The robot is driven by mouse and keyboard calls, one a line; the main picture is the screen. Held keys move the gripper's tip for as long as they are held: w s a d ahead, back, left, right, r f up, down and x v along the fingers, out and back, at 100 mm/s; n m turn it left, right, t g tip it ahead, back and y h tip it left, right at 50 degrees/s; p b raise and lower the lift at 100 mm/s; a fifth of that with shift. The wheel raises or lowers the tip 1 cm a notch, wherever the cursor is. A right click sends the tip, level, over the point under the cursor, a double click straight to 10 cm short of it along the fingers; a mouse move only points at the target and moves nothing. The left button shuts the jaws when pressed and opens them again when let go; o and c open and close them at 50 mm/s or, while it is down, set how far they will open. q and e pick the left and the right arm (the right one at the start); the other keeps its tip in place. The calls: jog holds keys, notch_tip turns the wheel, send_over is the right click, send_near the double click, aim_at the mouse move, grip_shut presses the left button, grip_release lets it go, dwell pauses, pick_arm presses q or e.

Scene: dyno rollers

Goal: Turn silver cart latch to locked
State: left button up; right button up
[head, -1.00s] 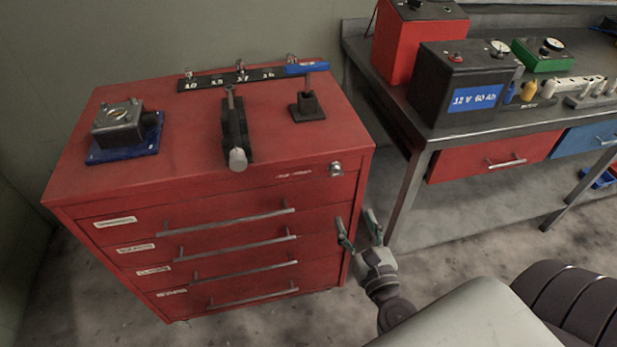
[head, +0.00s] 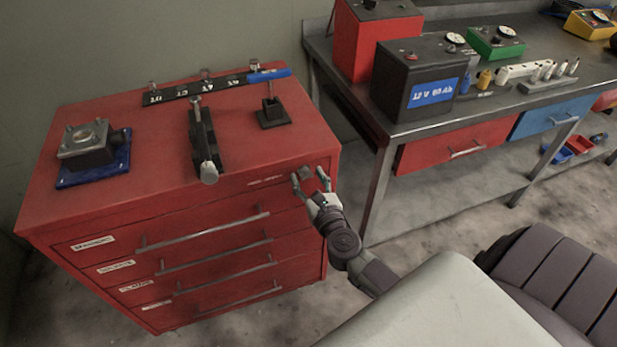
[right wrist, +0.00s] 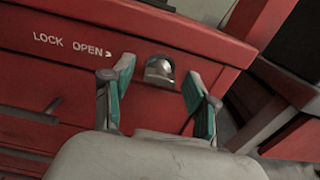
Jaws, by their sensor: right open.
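The silver latch (right wrist: 159,69) is a small round knob on the upper right front of the red cart (head: 110,215). In the right wrist view the words LOCK and OPEN, with an arrow after OPEN, stand to its left. In the head view the latch (head: 304,173) shows partly behind my right gripper. My right gripper (head: 311,180) is open, its fingers pointing at the cart front. In the right wrist view the latch sits between and beyond the two green-padded fingertips (right wrist: 160,80), with a gap on each side. My left gripper is out of view.
On the cart top stand a grey device on a blue pad (head: 92,152), a black clamp-like tool (head: 202,140), a small post on a base (head: 272,110) and a socket rail (head: 205,86). A workbench (head: 400,128) with a battery (head: 420,80) stands to the right.

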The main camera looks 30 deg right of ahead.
grip_shut()
dwell(0.3)
jog(key=shift+n, duration=0.3)
jog(key=n+p, duration=0.2)
jog(key=shift+n, duration=0.4)
jog(key=n+p, duration=0.2)
jog(key=n, duration=0.3)
jog(key=n+p, duration=0.2)
jog(key=n, duration=0.3)
jog(key=shift+n, duration=0.4)
jog(key=shift+a+f+n+p, duration=0.1)
jog(key=shift+n+p, duration=0.55)
jog(key=shift+n, duration=1.15)
